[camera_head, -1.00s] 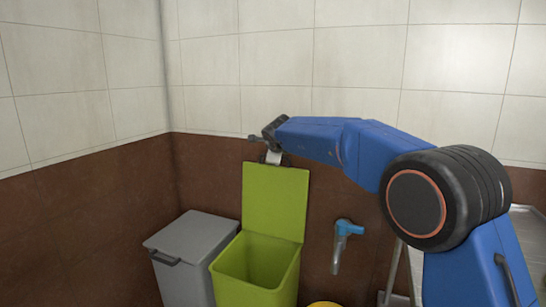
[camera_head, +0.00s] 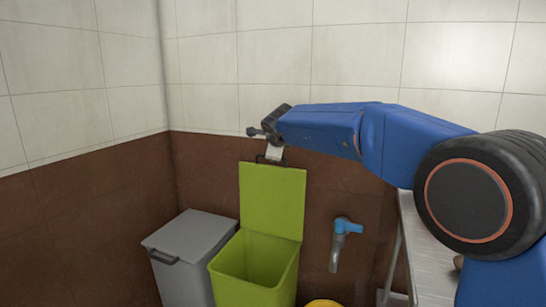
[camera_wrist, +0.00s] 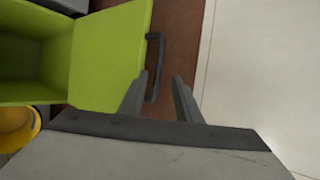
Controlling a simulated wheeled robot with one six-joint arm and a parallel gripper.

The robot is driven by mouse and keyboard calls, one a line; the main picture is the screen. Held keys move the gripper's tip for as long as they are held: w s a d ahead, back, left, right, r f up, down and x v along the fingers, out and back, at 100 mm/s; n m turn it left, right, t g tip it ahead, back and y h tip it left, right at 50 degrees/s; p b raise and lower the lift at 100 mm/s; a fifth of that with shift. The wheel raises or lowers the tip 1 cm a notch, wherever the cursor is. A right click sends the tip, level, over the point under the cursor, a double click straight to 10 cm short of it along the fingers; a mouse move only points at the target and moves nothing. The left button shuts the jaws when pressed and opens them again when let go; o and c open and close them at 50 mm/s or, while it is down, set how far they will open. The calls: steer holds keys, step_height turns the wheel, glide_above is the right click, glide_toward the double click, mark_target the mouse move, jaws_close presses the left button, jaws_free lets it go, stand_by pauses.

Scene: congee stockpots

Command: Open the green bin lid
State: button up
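The green bin (camera_head: 228,282) stands against the brown wall, its inside visible. Its green lid (camera_head: 272,200) stands upright, hinged open at the back of the bin. A dark handle (camera_head: 270,160) is on the lid's top edge. My gripper (camera_head: 273,151) is at the top of the lid, by the handle. In the wrist view my gripper (camera_wrist: 160,76) has its fingers apart, with part of the dark handle (camera_wrist: 155,50) showing between them. A gap shows beside the handle, so the fingers are not clamped on it. The lid (camera_wrist: 108,55) lies left of the fingers there.
A grey bin (camera_head: 190,245) with its lid shut stands left of the green bin. A blue-handled tap (camera_head: 342,240) is on the wall to the right. A yellow object (camera_head: 323,303) shows at the bottom edge. A metal table (camera_head: 425,245) is at the right.

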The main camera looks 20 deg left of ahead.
steer(key=v, duration=1)
steer(key=shift+r, duration=0.35)
steer(key=shift+s+d, duration=0.1)
